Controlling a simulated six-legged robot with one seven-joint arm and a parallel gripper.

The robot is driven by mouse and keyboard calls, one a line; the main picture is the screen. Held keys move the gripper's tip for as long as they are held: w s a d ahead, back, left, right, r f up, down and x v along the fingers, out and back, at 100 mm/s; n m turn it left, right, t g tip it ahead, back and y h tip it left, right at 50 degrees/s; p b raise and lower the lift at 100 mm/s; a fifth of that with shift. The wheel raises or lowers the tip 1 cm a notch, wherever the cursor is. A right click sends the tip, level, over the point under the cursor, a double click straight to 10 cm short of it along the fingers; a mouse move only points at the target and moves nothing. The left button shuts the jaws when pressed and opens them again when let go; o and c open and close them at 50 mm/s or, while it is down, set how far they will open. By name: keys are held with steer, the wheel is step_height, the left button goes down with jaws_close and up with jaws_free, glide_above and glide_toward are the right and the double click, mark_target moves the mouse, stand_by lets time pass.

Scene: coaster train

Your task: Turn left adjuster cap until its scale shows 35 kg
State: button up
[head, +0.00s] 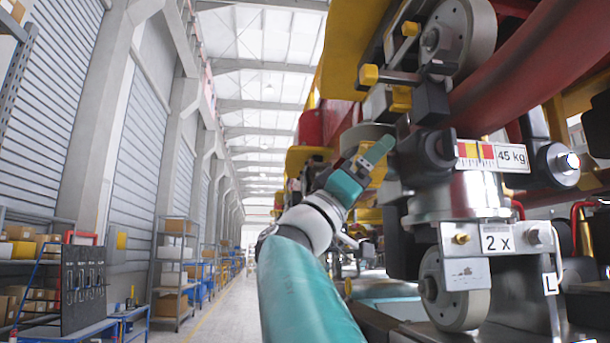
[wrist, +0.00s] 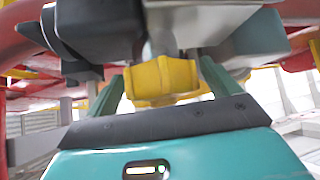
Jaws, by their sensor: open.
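In the wrist view a yellow lobed cap (wrist: 165,78), which looks like the adjuster cap, lies between the two green fingers of my gripper (wrist: 163,90). The fingers are spread, with one on each side of it. Whether either finger touches it is hard to tell. In the head view my gripper (head: 376,150) is beside the left end of the wheel assembly, and the cap cannot be clearly made out there. A red and yellow scale (head: 475,153) and a white plate reading "45 kg" (head: 512,157) are right of the gripper. An "L" label (head: 550,284) is lower right.
Guide wheels (head: 458,290), a "2 x" plate (head: 497,240) and a thick red tube (head: 530,70) crowd the right side. A yellow-ended bolt (head: 369,75) juts out above my gripper. The aisle (head: 225,300) at left is clear, with shelves (head: 175,270) beyond.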

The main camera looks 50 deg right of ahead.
steer(key=c, duration=1)
steer(key=shift+n+t, duration=0.4)
steer(key=shift+n, duration=0.3)
steer(key=n+t, duration=0.8)
steer(key=n, duration=0.1)
steer(key=shift+s+a+r+h, duration=0.1)
steer(key=shift+h, duration=0.2)
steer(key=n+t+y, duration=0.1)
steer(key=n+t, duration=0.1)
steer(key=n, duration=0.1)
steer(key=n+t+y, duration=0.2)
steer(key=n, duration=0.2)
steer(key=shift+r, duration=0.1)
steer(key=shift+y, duration=0.3)
steer(key=o, duration=1)
steer(key=shift+a, duration=0.15)
